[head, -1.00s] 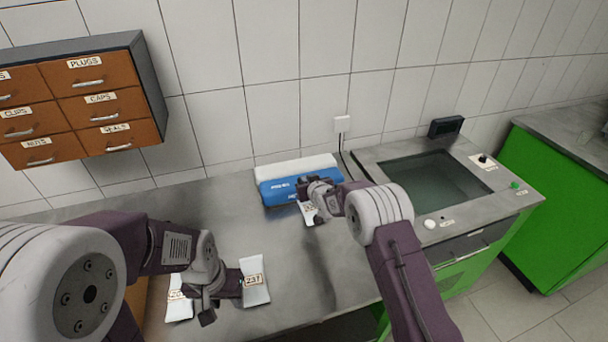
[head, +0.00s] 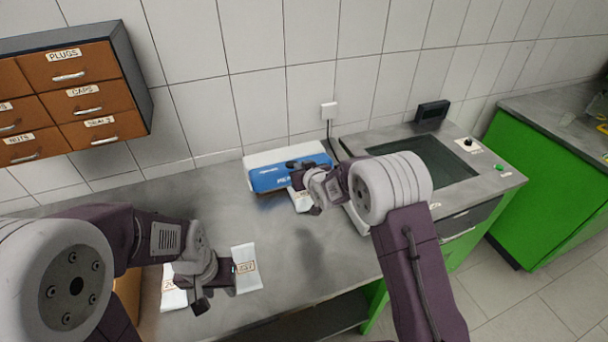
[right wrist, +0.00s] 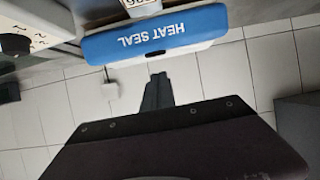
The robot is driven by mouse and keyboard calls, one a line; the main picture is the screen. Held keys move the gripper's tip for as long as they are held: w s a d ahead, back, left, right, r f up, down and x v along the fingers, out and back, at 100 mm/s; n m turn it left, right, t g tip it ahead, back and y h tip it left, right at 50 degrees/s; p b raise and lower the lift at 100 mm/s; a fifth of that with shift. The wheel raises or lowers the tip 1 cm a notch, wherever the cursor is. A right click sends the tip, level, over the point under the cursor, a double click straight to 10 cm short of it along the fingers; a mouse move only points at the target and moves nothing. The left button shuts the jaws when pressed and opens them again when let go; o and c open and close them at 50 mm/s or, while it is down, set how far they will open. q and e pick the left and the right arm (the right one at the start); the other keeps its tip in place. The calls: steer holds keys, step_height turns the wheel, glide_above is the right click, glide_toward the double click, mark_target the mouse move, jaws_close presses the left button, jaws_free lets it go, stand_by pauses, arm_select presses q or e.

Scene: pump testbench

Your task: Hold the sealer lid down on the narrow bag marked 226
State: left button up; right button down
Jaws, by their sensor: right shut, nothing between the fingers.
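The heat sealer's blue lid (head: 272,180) is at the back of the bench, and it shows upside down in the right wrist view (right wrist: 150,36), marked HEAT SEAL. A narrow white bag (head: 302,202) sticks out in front of the sealer; its label (right wrist: 140,3) is cut off in the right wrist view. My right gripper (head: 297,168) is shut and empty at the lid's right part; in the right wrist view its fingers (right wrist: 156,90) show a gap to the lid. My left gripper (head: 215,285) is low over the bench between two other bags; its jaws are unclear.
One white bag (head: 246,268) lies right of my left gripper and another (head: 173,290) lies left of it. A bench unit with a dark glass top (head: 425,160) stands right of the sealer. A drawer cabinet (head: 75,90) hangs on the wall.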

steer(key=v, duration=0.3)
steer(key=shift+s+d+f, duration=0.15)
steer(key=shift+s+f, duration=0.05)
steer(key=shift+s, duration=0.15)
steer(key=shift+w, duration=0.1)
steer(key=d+r+m+t+h, duration=0.1)
steer(key=d+r, duration=0.5)
steer(key=r, duration=0.1)
steer(key=s+d+m+g+h, duration=0.1)
steer(key=s+d+h, duration=0.1)
steer(key=s+d, duration=0.2)
steer(key=s+d+f+g, duration=0.1)
steer(key=s+f+g, duration=0.2)
steer(key=s, duration=0.6)
steer(key=s+d+f+m+g, duration=0.1)
steer(key=s+f+g, duration=0.3)
steer(key=s, duration=0.6)
steer(key=s+d+f+g, duration=0.2)
steer(key=s+f+g, duration=0.2)
steer(key=s, duration=0.5)
step_height(320, 180, down, 2)
steer(key=shift+s+d+m+h, duration=0.3)
steer(key=shift+d+m+h, duration=0.1)
